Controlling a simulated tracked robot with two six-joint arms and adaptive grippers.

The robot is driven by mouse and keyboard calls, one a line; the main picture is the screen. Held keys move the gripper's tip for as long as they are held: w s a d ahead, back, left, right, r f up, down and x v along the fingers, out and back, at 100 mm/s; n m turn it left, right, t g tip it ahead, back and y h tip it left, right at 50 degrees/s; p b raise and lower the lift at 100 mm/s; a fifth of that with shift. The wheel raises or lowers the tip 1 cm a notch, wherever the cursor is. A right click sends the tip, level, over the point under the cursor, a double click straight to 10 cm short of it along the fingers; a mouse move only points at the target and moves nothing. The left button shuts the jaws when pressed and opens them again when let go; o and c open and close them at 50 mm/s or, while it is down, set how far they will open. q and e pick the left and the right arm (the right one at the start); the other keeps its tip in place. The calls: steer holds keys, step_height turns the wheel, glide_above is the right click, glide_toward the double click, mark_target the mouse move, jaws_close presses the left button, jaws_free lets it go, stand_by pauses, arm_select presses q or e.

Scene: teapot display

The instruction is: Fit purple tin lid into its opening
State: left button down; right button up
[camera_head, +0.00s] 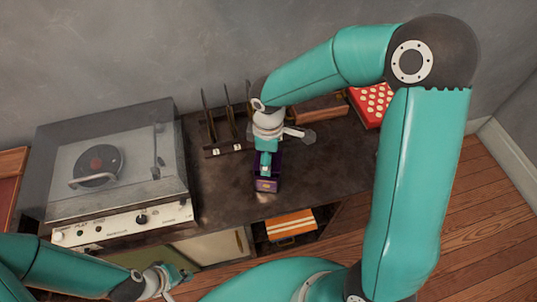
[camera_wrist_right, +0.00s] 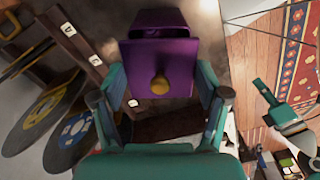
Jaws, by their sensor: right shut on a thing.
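The purple tin (camera_head: 266,186) stands on the dark cabinet top, with a gold patch on its front. In the right wrist view, a purple lid (camera_wrist_right: 160,62) with a gold knob (camera_wrist_right: 159,85) sits between the fingers of my right gripper (camera_wrist_right: 160,98), which is shut on it. More purple, likely the tin (camera_wrist_right: 155,18), shows just beyond it. In the head view my right gripper (camera_head: 266,165) is low over the tin and hides its opening. I cannot tell whether lid and tin touch. My left gripper (camera_head: 175,282) appears open and empty, low in front of the cabinet.
A record player (camera_head: 110,165) fills the left of the cabinet top (camera_head: 225,205). A rack with upright records (camera_head: 228,122) stands close behind the tin. A red dotted box (camera_head: 373,103) lies at the back right. The top is fairly clear right of the tin.

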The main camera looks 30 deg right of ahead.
steer(key=shift+f, duration=0.2)
steer(key=shift+f+b, duration=0.5)
steer(key=shift+b, duration=0.15)
steer(key=shift+f+b, duration=0.25)
steer(key=shift+b, duration=0.05)
stand_by(0.8)
steer(key=shift+f, duration=0.3)
steer(key=shift+f+b, duration=0.15)
steer(key=shift+b, duration=0.35)
stand_by(0.4)
steer(key=o, duration=1.2)
